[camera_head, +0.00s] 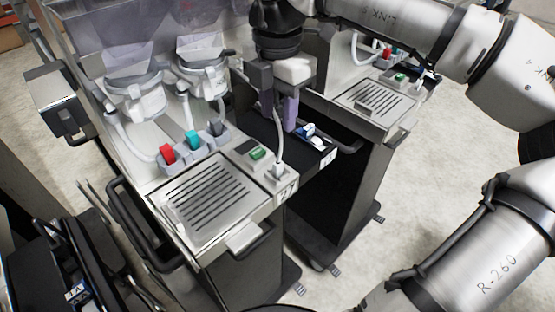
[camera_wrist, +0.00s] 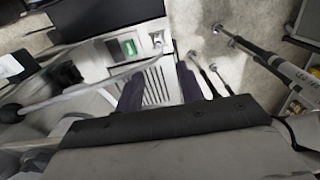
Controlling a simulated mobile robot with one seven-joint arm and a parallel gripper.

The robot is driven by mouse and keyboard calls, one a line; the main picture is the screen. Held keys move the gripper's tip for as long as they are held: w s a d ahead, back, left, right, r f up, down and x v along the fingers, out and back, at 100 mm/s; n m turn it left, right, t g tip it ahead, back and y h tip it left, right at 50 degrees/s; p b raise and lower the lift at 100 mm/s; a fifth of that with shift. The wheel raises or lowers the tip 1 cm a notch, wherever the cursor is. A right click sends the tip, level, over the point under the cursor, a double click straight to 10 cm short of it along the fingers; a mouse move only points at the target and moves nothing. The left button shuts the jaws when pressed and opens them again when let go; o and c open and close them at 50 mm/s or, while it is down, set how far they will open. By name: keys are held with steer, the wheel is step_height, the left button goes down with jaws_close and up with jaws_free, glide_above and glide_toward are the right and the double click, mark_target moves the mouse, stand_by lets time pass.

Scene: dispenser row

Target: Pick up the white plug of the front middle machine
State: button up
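A white plug (camera_head: 279,171) stands in a socket at the front right corner of the nearest machine (camera_head: 178,197). Its pale cable rises from it towards my gripper. In the wrist view a white plug (camera_wrist: 157,38) shows beyond the fingers, beside a green switch (camera_wrist: 128,46), with a cable running left. My gripper (camera_head: 281,114) hangs above and behind the plug in the head view, with its dark purplish fingers pointing down. The wrist view shows the fingers apart, with a slotted grille (camera_wrist: 155,88) and nothing held between them. The cable passes close to the fingers in the head view; contact cannot be told.
Red (camera_head: 167,154), teal (camera_head: 193,140) and grey levers stand left of the plug. A dark unit with small blue and white items (camera_head: 308,131) is just behind it. Another machine (camera_head: 372,101) stands at the back right. Pale floor (camera_head: 390,185) is open at the right.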

glide_above(278, 163)
steer(key=f, duration=0.4)
steer(key=f+p, duration=0.1)
steer(key=f, duration=0.1)
steer(key=shift+s+f, duration=0.25)
steer(key=shift+f, duration=0.1)
steer(key=shift+w+f+p, duration=0.15)
steer(key=shift+f+p, duration=0.4)
steer(key=shift+f, duration=0.85)
steer(key=shift+w+f+p, duration=0.15)
steer(key=shift+f+p, duration=0.35)
steer(key=shift+f, duration=0.85)
steer(key=shift+c, duration=0.2)
jaws_close()
